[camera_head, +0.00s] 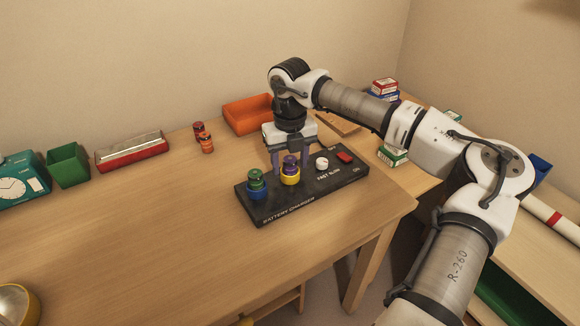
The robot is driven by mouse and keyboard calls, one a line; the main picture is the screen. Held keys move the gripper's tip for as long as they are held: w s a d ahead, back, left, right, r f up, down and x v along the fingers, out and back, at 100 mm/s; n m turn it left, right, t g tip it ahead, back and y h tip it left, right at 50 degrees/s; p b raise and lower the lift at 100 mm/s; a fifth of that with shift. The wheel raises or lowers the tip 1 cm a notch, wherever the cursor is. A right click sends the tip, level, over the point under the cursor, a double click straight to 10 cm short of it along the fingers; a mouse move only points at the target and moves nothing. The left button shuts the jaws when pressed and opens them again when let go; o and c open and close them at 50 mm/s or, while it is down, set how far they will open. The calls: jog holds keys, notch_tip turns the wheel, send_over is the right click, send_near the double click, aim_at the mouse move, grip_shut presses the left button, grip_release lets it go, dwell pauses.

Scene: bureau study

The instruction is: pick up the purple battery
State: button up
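The purple battery (290,163) stands upright in a yellow ring-shaped holder (290,179) on the black battery charger (262,216). My gripper (290,168) points down over it. Its two purple-grey fingers are spread, one to the left and one to the right of the battery, with what looks like a gap on each side. The far side of the battery and the exact fingertip contact are hidden.
A green battery (255,178) stands in a blue holder (257,193) left of the purple one. A white knob (322,163) and red switch (345,157) are on the right. Red-orange batteries (206,145) and an orange bin (245,115) lie behind.

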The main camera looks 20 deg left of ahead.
jog(key=c, duration=1)
jog(key=shift+r, duration=0.15)
